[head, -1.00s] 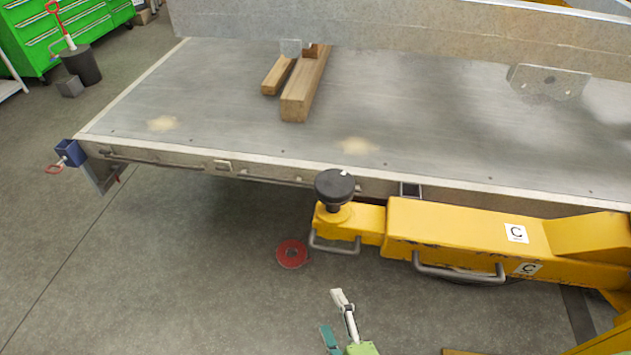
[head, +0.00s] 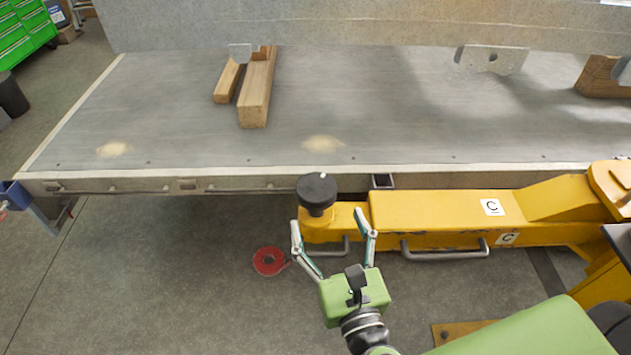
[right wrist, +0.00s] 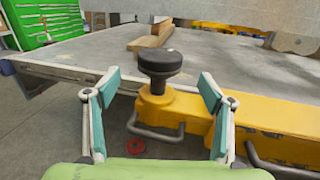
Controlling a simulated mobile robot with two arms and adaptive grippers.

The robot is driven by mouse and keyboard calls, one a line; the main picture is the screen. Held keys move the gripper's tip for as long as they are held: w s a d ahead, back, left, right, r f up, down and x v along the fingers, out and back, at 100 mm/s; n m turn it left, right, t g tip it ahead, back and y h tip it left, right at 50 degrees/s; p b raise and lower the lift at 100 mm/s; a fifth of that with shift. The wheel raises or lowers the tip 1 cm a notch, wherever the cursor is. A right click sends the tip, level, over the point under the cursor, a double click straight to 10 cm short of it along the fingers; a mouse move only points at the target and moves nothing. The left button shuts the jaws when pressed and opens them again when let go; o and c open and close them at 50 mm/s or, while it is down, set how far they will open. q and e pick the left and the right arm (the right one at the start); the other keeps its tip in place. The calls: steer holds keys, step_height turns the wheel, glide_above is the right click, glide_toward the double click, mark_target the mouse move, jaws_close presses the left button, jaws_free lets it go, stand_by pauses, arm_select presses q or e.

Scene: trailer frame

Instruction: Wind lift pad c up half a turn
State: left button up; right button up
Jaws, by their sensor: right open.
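Lift pad c is a round black pad (head: 316,192) on a short dark stem at the left end of the yellow lift arm (head: 440,219) marked C. It sits just in front of the trailer frame's edge, its top near deck height. My right gripper (head: 331,220) is open and empty, with its fingers reaching toward the pad from the near side. In the right wrist view the pad (right wrist: 160,63) stands beyond and between the two spread fingertips (right wrist: 146,85), with no contact visible. My left gripper is not in view.
The trailer deck (head: 400,120) lies behind the pad, with wooden blocks (head: 256,90) under a metal beam (head: 350,25). Handles (head: 445,250) stick out from the arm's near side. A red ring (head: 269,261) lies on the open floor at left.

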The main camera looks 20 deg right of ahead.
mark_target(311, 175)
steer(key=w+p, duration=0.3)
steer(key=w, duration=0.5)
steer(key=shift+w+d, duration=0.15)
steer(key=shift+d, duration=0.05)
steer(key=shift+w, duration=0.55)
steer(key=c, duration=1.1)
